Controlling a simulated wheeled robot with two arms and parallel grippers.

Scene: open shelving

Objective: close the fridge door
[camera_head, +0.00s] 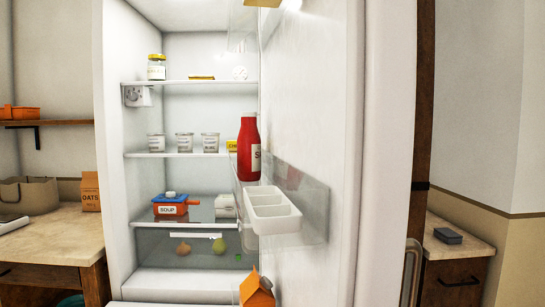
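The fridge (112,170) stands open in the middle of the head view, with its shelves in plain sight. Its door (318,90) is swung out toward me on the right, and I see its inner face and its thick edge (388,150). The door's clear bins hold a red bottle (249,150), a white divided tray (272,212) and an orange carton (257,288). A grey curved handle (411,272) shows at the lower right by the door's outer side. Neither of my grippers is in view.
Inside the fridge are jars, several cups and a soup pot (171,204). Another counter (460,243) with a dark small box (448,236) lies right. The floor is not visible.

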